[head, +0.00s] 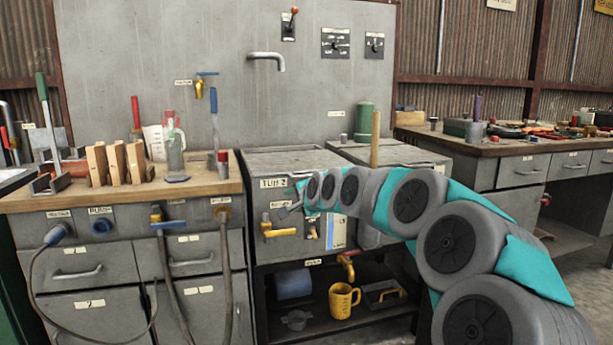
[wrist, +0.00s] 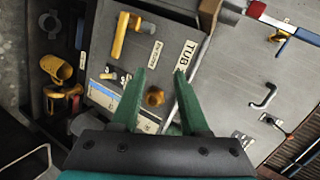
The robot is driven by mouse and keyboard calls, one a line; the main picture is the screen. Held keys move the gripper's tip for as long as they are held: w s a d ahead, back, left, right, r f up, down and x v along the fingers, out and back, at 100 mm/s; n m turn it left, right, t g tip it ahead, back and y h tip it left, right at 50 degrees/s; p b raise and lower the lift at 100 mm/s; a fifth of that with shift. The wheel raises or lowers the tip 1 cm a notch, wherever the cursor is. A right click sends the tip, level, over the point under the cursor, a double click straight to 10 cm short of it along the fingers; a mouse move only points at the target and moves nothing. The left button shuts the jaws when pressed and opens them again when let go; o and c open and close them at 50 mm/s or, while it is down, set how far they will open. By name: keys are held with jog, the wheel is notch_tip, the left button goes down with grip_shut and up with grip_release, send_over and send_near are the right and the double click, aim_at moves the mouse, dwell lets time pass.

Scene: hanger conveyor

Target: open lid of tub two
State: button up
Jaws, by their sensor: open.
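Tub two is the grey box in the middle of the head view, with a "TUB 2" label (head: 273,183) on its front. Its flat grey lid (head: 290,161) lies level on top and looks shut. My gripper (head: 290,211) is in front of the tub's front face, below the lid's edge. In the wrist view my green fingers (wrist: 162,73) are spread with nothing between them, over the tub's front. The label (wrist: 188,55) shows there beside the fingertips, with a yellow handle (wrist: 120,36). I cannot make out the lid's handle.
A second lidded tub (head: 390,153) stands to the right, with a wooden stick (head: 375,140) upright by it. A wooden-topped bench (head: 130,190) with tools stands left. A yellow mug (head: 342,300) sits on the shelf below. A tap spout (head: 268,57) hangs over tub two.

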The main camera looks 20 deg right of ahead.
aim_at(308, 176)
jog(key=shift+w+d+r+m+t+h+p, duration=0.15)
jog(key=shift+w+d+r+m+t+h, duration=0.35)
jog(key=shift+w+d, duration=0.95)
jog(key=shift+w+d+r+m+t+h+p, duration=0.15)
jog(key=shift+w+d+r+m+t, duration=0.3)
jog(key=shift+w+d+m, duration=1)
jog(key=shift+w+d+r+m+t+h+p, duration=0.1)
jog(key=shift+w+d+r+t+h, duration=0.45)
jog(key=shift+w, duration=1.5)
jog(key=shift+w+d+f, duration=0.15)
jog(key=shift+w+d, duration=0.15)
jog(key=shift+w, duration=0.05)
jog(key=shift+w+d+f, duration=0.1)
jog(key=shift+w+f, duration=0.1)
jog(key=shift+w, duration=0.6)
jog(key=shift+w+d+f, duration=0.1)
jog(key=shift+w+f, duration=0.05)
jog(key=shift+w, duration=0.6)
grip_shut()
jog(key=shift+f, duration=0.1)
